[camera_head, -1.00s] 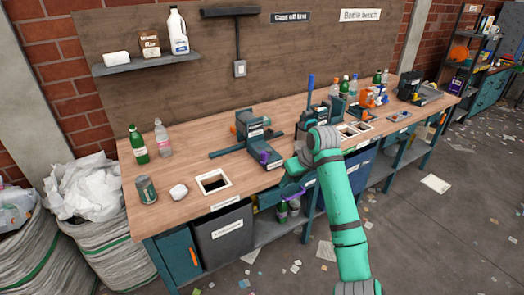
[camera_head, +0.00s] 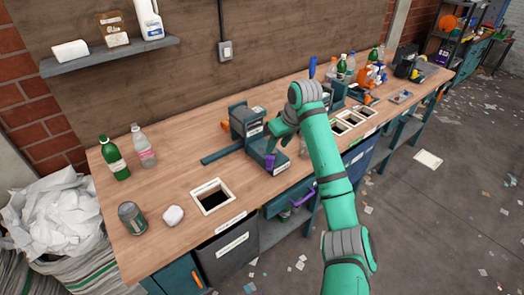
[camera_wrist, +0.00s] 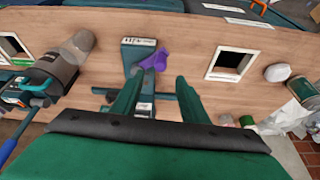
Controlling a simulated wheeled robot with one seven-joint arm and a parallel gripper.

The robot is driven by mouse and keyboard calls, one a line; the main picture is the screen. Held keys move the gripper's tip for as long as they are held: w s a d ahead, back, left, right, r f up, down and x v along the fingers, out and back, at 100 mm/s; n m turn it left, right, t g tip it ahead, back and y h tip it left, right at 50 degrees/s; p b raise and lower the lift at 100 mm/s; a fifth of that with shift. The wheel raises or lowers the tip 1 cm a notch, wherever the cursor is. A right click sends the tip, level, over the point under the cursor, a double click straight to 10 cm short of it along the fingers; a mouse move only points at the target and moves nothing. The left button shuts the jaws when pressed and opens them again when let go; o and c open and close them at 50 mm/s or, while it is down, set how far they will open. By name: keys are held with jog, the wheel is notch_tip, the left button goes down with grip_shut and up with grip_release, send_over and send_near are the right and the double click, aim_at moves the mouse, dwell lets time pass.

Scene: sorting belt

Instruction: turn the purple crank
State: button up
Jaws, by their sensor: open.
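The purple crank (camera_head: 270,161) sits on the front end of a dark grey and teal bench machine (camera_head: 246,122). In the wrist view the crank (camera_wrist: 153,60) shows just beyond the fingertips, roughly between them. My gripper (camera_head: 272,143) is above the machine, close to the crank. In the wrist view my gripper (camera_wrist: 157,80) has its two green fingers spread with nothing held between them. It appears apart from the crank, though the exact gap is hard to judge. My arm hides part of the bench to the right of the machine.
A square bench opening (camera_head: 212,196) lies left of the machine, with a white lump (camera_head: 173,215) and a can (camera_head: 132,217) beyond. Below, a drawer has a purple handle (camera_head: 303,197). A green bottle (camera_head: 114,158) stands at the back left.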

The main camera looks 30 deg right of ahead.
aim_at(270, 157)
jog(key=x, duration=1.1)
jog(key=shift+w+r, duration=0.1)
jog(key=shift+w, duration=0.1)
grip_shut()
